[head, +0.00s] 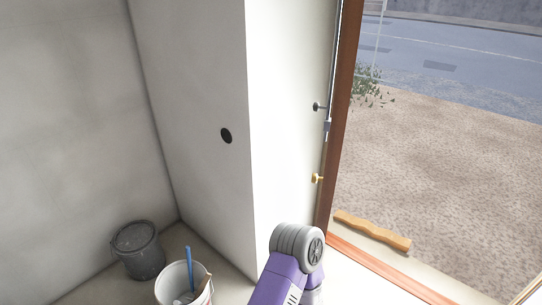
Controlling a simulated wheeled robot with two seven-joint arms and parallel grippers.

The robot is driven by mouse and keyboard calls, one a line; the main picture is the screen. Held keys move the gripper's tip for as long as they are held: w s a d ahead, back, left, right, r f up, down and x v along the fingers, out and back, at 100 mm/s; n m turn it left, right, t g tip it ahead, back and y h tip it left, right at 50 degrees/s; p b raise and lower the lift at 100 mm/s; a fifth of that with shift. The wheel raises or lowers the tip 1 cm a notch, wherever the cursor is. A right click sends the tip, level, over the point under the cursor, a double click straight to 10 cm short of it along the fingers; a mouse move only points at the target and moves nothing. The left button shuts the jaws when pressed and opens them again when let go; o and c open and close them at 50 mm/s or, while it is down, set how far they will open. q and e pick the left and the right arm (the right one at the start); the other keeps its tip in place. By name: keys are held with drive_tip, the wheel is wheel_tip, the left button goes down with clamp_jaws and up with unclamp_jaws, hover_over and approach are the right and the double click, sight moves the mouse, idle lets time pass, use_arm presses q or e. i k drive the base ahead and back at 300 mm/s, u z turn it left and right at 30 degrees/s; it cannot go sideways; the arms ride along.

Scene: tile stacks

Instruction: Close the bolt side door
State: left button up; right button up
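A pale door panel (290,80) stands in the middle of the head view, beside a brown wooden frame (343,120). A dark knob (317,106) is on it near the frame. A metal bolt-like fitting (328,126) sits at its right edge, below a thin vertical rod. A brass fitting (317,178) is lower down. The doorway to the right of the frame is open to the outside. A purple and grey link of my arm rises from the bottom middle, in front of the panel's lower part. Neither gripper is in view.
A dark bucket (139,252) and a white bucket (178,285) with a blue-handled tool stand on the floor at lower left. A wavy wooden piece (372,231) lies by the threshold (375,262). Gravel ground (450,160) and a road lie outside.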

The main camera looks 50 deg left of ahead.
sight(352, 18)
drive_tip(key=u, duration=0.15)
drive_tip(key=k, duration=0.55)
drive_tip(key=u, duration=1.45)
drive_tip(key=i, duration=1.45)
drive_tip(key=z, duration=0.3)
drive_tip(key=k, duration=0.4)
drive_tip(key=z, duration=0.1)
